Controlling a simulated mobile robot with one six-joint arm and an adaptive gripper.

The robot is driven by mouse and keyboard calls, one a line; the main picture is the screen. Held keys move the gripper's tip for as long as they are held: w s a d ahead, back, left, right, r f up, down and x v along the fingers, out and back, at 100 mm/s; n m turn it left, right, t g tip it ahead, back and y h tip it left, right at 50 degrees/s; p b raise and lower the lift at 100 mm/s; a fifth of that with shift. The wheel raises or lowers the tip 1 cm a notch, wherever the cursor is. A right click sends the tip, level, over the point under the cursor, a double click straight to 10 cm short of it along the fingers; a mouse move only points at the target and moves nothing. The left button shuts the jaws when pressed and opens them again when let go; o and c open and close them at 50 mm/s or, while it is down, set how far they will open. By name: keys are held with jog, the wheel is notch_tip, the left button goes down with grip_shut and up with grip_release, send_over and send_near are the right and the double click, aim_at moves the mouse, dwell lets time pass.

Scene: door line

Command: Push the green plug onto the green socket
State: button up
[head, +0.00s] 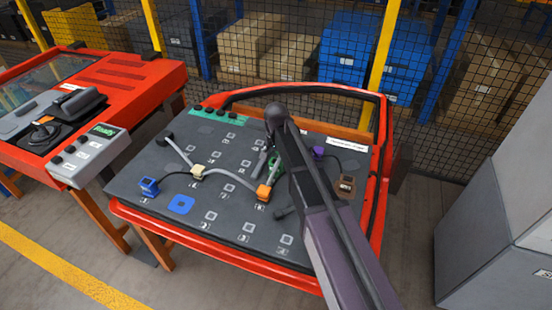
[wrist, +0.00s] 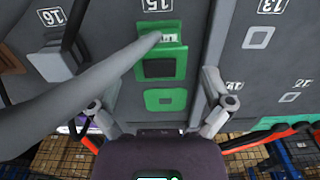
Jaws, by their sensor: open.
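The green plug (wrist: 162,64) is a green block with a dark square face and a pale label, at the upper middle of the wrist view. A thick grey cable (wrist: 95,85) crosses in front of its upper left.
The grey board (head: 130,190) has a red frame and several numbered sockets. Blue (head: 149,187), cream (head: 197,172), orange (head: 263,193), purple (head: 318,152) and brown (head: 345,186) blocks stand on it, some with cables. A red console (head: 110,75) stands left, a grey cabinet (head: 480,220) right.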

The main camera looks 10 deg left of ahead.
aim_at(276, 161)
jog(key=shift+f+b, duration=1.5)
jog(key=shift+f, duration=0.3)
jog(key=c, duration=1.3)
jog(key=shift+r+p, duration=0.45)
jog(key=o, duration=0.7)
jog(key=c, duration=0.7)
jog(key=shift+r+p, duration=3.5)
jog(key=shift+p, duration=0.05)
jog(key=shift+w, duration=0.1)
jog(key=shift+w+d, duration=0.2)
jog(key=shift+w, duration=0.8)
jog(key=shift+w+d, duration=0.15)
jog(key=shift+w, duration=0.85)
